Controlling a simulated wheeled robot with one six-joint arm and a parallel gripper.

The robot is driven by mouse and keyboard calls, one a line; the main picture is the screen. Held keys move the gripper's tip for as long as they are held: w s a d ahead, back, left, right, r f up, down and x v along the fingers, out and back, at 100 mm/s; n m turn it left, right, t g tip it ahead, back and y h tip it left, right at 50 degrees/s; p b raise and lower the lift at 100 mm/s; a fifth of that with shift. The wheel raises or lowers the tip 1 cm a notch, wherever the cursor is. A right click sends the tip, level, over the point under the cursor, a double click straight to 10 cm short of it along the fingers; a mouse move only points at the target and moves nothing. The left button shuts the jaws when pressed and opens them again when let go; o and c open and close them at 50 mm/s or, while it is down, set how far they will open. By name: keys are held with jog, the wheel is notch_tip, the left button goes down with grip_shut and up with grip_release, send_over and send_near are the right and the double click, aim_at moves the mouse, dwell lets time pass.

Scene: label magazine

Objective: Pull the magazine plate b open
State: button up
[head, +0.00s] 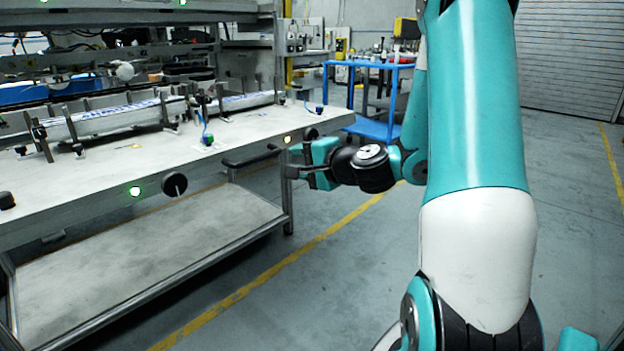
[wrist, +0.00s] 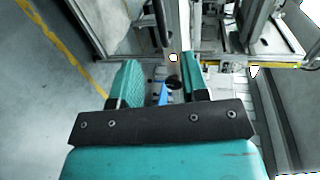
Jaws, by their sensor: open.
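A long grey plate (head: 105,170) with label guides on top forms the front of the machine at left in the head view. I cannot tell which part of it is marked b. A dark bar handle (head: 250,157) sticks out from its front edge, between two black knobs. My gripper (head: 291,171) is just right of the handle's end, slightly lower in the picture. In the wrist view my gripper (wrist: 160,68) has its two fingers apart, with no handle clearly between them. Whether the gripper touches the handle cannot be told.
A lower metal shelf (head: 150,255) stands under the plate. A black knob (head: 174,184) and a green light (head: 135,191) are on the front edge. A blue cart (head: 370,128) is behind my gripper. The floor at right is free.

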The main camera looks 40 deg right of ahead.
jog(key=shift+b+v, duration=1.7)
jog(key=shift+b, duration=1.5)
